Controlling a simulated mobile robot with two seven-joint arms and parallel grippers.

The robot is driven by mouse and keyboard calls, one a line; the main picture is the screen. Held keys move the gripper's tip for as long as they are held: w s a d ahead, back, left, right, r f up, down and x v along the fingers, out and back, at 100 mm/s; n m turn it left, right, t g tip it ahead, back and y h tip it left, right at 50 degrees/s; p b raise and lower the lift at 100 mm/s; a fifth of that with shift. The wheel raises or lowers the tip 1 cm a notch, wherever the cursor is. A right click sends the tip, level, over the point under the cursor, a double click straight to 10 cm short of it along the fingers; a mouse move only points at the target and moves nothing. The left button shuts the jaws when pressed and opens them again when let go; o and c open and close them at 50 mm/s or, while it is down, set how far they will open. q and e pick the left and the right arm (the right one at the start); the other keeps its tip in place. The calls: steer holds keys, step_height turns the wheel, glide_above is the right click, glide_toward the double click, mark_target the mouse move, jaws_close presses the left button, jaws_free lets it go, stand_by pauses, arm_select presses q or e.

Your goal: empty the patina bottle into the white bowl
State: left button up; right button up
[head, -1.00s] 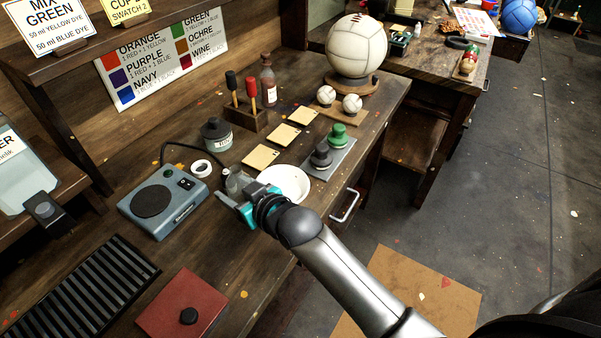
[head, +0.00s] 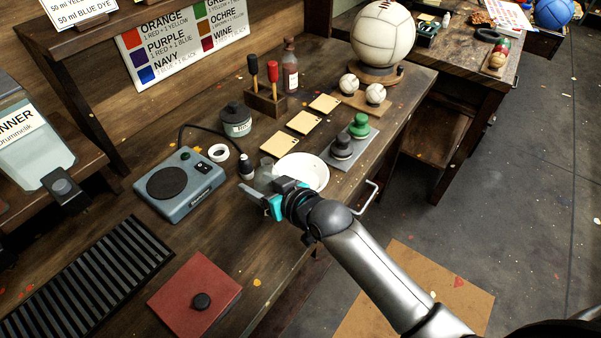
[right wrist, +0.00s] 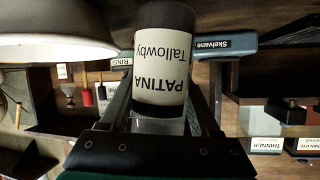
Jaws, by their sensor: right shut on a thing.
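The patina bottle (right wrist: 165,75), dark with a cream label, is held between the fingers of my right gripper (right wrist: 163,130) in the right wrist view. Its label reads upside down there, as does the lettering on the blue-grey device. In the head view my right gripper (head: 268,186) is beside the near left edge of the white bowl (head: 306,168). The bottle is hard to make out there. The bowl's outer side also fills the upper left of the right wrist view (right wrist: 55,25). My left gripper is out of view.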

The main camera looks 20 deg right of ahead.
steer(key=shift+w+d+m+g+b, duration=0.15)
steer(key=shift+m+g+b, duration=0.15)
steer(key=shift+m+b, duration=0.25)
steer(key=shift+w+d+f+m+g+y+b, duration=0.1)
steer(key=shift+d+m+g+y+b, duration=0.15)
steer(key=shift+m+y+b, duration=0.7)
steer(key=shift+w+d+r+m+g+y+b, duration=0.1)
steer(key=shift+r+m+g+y+b, duration=0.05)
steer(key=shift+r+m+b, duration=0.15)
steer(key=shift+w+d+r+m+g+y+b, duration=0.1)
steer(key=shift+r+b, duration=0.1)
steer(key=shift+r, duration=0.2)
steer(key=shift+s+a+f+b, duration=0.1)
steer(key=shift+f+b, duration=0.15)
steer(key=shift+b, duration=0.35)
steer(key=shift+s+a+f+m+g+y+b, duration=0.15)
steer(key=shift+m+g+y+b, duration=0.1)
steer(key=shift+m+y+b, duration=0.2)
steer(key=shift+s+a+f+m+g+y+b, duration=0.15)
steer(key=shift+m+g+y+b, duration=0.1)
steer(key=shift+m+y+b, duration=0.15)
steer(key=shift+s+a+f+m+y+b, duration=0.1)
steer(key=shift+a+f+m+y+b, duration=0.3)
steer(key=shift+m+b, duration=0.55)
steer(key=shift+d+f+b, duration=0.1)
steer(key=shift+b, duration=0.25)
steer(key=shift+s+f+m+g+y+b, duration=0.1)
steer(key=shift+f+m+g+y+b, duration=0.05)
steer(key=shift+m+g+y+b, duration=0.2)
